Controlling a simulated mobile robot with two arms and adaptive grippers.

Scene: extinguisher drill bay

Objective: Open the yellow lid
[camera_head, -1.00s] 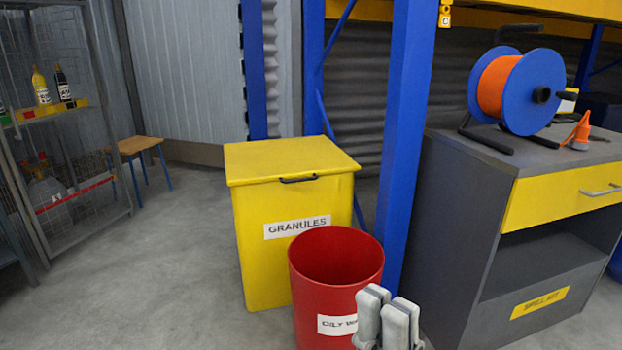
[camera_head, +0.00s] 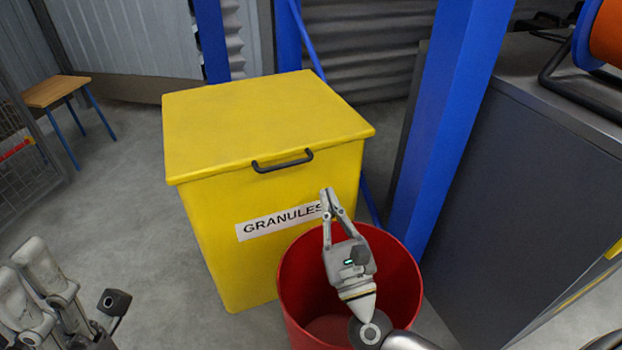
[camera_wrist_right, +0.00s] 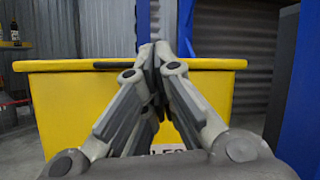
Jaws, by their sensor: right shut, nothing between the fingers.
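The yellow lid (camera_head: 262,118) lies closed on the yellow granules bin (camera_head: 225,265), with a black handle (camera_head: 283,161) on its front edge. My right gripper (camera_head: 327,192) is above the red bin, in front of the granules bin and below and right of the handle. Its fingers are shut with nothing between them. In the right wrist view the gripper (camera_wrist_right: 155,48) points at the lid's front edge (camera_wrist_right: 210,64) and covers part of the handle (camera_wrist_right: 112,65). My left gripper (camera_head: 25,270) is at the lower left, away from the bin; its finger gap is unclear.
A red bin (camera_head: 405,290) stands in front of the granules bin, under my right gripper. A blue post (camera_head: 445,120) and a dark cabinet (camera_head: 525,190) stand to the right. A wooden stool (camera_head: 56,91) is at the far left. The floor left of the granules bin is clear.

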